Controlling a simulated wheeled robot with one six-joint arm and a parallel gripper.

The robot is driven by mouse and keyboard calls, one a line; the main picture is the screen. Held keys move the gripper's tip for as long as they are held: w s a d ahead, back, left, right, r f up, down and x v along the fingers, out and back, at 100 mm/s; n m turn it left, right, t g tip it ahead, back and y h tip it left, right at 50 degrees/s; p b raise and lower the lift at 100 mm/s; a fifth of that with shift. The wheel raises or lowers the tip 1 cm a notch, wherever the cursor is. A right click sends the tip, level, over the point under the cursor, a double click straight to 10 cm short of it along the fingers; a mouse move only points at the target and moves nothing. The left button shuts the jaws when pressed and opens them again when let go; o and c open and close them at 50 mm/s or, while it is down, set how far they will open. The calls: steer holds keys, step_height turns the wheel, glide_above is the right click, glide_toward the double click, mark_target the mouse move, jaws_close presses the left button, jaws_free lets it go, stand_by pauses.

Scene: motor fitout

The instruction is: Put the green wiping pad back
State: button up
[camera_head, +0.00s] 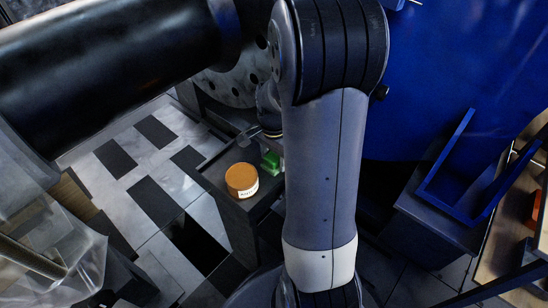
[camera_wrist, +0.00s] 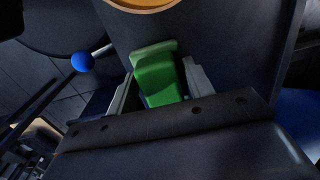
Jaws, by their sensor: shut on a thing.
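The green wiping pad (camera_wrist: 158,78) is between the two grey fingers of my gripper (camera_wrist: 160,84) in the wrist view, and the fingers are shut on it. A paler green face shows at its far end. In the head view the green pad (camera_head: 270,161) is at the dark stand, just right of an orange-lidded jar. My arm hides most of my gripper and part of the pad there. I cannot tell whether the pad touches the surface.
The orange-lidded jar (camera_head: 241,179) stands on the dark stand (camera_head: 238,217), close left of the pad. A blue ball on a rod (camera_wrist: 82,61) is left of my gripper in the wrist view. A blue frame (camera_head: 446,150) and dark bin are at right.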

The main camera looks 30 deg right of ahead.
mark_target(274, 156)
steer(key=shift+f, duration=0.15)
steer(key=o, duration=0.9)
steer(key=shift+o, duration=0.2)
step_height(274, 156, up, 12)
steer(key=p, duration=0.3)
steer(key=shift+r, duration=0.2)
